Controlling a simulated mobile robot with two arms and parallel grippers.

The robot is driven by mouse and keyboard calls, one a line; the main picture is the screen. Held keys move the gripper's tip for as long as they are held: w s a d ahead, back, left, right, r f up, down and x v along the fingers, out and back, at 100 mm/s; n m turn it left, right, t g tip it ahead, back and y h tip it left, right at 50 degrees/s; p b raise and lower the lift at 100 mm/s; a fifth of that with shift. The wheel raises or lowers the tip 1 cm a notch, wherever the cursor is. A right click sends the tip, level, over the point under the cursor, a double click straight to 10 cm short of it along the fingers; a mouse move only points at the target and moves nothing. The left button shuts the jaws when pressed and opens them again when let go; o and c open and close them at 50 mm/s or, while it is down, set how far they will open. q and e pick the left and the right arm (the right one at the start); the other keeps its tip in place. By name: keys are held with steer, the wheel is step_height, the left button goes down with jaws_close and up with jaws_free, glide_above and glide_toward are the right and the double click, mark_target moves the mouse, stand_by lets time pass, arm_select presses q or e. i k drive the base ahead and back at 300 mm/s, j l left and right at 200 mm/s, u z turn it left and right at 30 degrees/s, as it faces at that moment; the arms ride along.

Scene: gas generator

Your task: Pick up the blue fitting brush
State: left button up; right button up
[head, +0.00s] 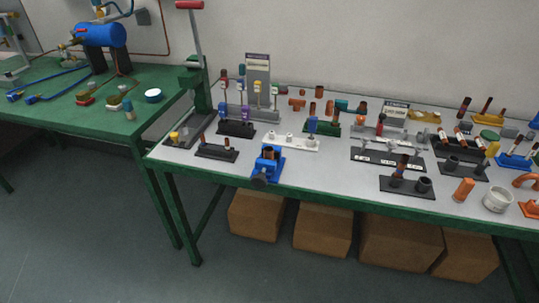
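A blue vise (267,164) sits at the front edge of the bench (325,174). A green press (199,85) stands at its left end. Many holders and loose fittings crowd the right half. A green bench (60,118) stands left, and boxes (322,230) lie below.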

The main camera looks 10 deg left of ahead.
mark_target(313, 120)
steer(key=i+l, duration=0.2)
steer(key=l, duration=0.15)
steer(key=i+l, duration=0.15)
steer(key=l, duration=0.2)
steer(key=i+l, duration=0.2)
steer(key=l, duration=0.15)
steer(key=u, duration=0.05)
